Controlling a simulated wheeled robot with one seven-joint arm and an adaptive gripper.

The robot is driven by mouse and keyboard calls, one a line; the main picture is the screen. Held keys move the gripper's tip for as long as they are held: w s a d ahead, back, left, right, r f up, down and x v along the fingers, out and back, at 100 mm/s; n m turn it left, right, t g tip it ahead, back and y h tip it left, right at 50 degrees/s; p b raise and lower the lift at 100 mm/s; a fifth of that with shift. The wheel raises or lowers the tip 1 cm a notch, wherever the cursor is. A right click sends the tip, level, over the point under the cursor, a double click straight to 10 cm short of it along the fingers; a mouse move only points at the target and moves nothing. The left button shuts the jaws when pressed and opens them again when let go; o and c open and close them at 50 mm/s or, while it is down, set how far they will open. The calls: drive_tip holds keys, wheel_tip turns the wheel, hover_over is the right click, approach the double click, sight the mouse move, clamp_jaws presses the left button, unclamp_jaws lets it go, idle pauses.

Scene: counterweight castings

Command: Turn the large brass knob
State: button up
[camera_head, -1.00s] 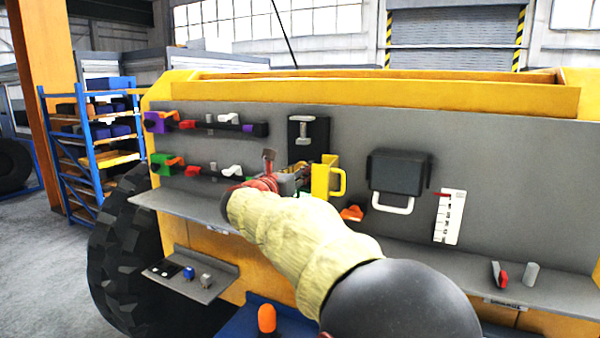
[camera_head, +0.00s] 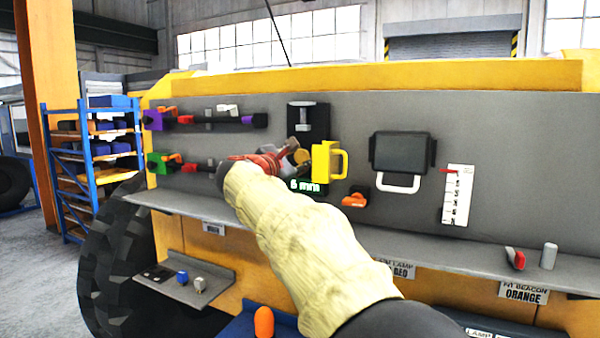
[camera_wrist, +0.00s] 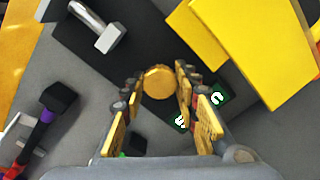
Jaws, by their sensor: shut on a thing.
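The large brass knob (camera_wrist: 160,82) shows as a round gold disc in the middle of the wrist view, on the dark part of the panel. My gripper (camera_wrist: 158,90) has its padded fingers on both sides of the knob and is shut on it. In the head view, my gripper (camera_head: 287,154) is at the panel, left of the yellow handled block (camera_head: 327,162). A gold edge of the knob (camera_head: 302,157) shows there, the rest hidden by the gripper.
A black holder with a grey bar (camera_head: 308,118) is above my gripper. The yellow block (camera_wrist: 255,45) is close on the right in the wrist view. A black box with a white handle (camera_head: 402,155) and a scale (camera_head: 457,195) are farther right. A grey shelf (camera_head: 460,250) runs below.

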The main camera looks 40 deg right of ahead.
drive_tip(key=m+b, duration=0.3)
drive_tip(key=shift+f+m+b, duration=0.25)
drive_tip(key=shift+m+b, duration=0.15)
drive_tip(key=m+b, duration=0.3)
drive_tip(key=shift+m, duration=0.3)
drive_tip(key=m+b, duration=0.2)
drive_tip(key=shift+m+b, duration=0.3)
drive_tip(key=shift+b, duration=0.05)
drive_tip(key=shift+m+b, duration=1.15)
drive_tip(key=shift+m, duration=0.55)
drive_tip(key=shift+r, duration=0.1)
drive_tip(key=o, duration=1.2)
drive_tip(key=shift+c, duration=0.2)
